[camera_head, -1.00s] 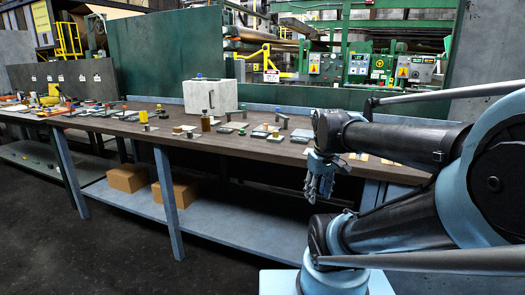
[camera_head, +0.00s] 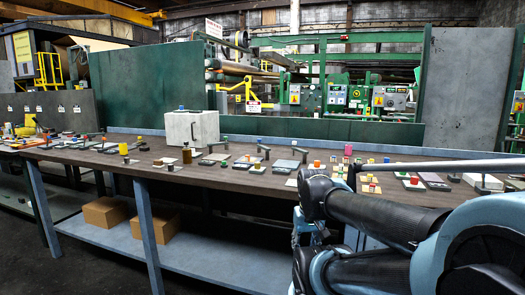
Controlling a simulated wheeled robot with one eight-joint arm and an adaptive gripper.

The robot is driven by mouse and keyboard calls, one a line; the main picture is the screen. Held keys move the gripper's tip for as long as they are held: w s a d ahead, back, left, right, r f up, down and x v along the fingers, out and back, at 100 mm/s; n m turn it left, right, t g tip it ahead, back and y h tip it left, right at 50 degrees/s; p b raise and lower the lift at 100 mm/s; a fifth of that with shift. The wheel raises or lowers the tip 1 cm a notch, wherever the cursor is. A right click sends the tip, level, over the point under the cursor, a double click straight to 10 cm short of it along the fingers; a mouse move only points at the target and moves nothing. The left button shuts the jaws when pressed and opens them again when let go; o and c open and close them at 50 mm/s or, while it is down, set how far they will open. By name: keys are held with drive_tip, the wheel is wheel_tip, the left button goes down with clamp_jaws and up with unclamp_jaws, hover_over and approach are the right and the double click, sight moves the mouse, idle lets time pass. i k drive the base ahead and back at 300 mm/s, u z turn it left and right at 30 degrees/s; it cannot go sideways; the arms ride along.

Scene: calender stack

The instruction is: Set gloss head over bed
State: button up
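Many small blocks, plates and devices lie on the long brown workbench (camera_head: 240,178). They are too small for me to tell which is the gloss head and which is the bed. Grey plates with upright dark posts stand near the bench's middle, one of them a dark post (camera_head: 263,151). My gripper (camera_head: 301,228) shows as light-blue parts at the bench's front edge, left of my dark arm. The arm partly hides it, and its fingers are not clear. I see nothing held in it.
Colored blocks (camera_head: 370,181) sit on plates toward the right. Cardboard boxes (camera_head: 104,212) lie on the lower shelf (camera_head: 205,262). Dark floor is clear in front.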

sight(259, 147)
drive_tip(key=z, duration=1.55)
drive_tip(key=k, duration=0.95)
drive_tip(key=u, duration=1.4)
drive_tip(key=i, duration=1)
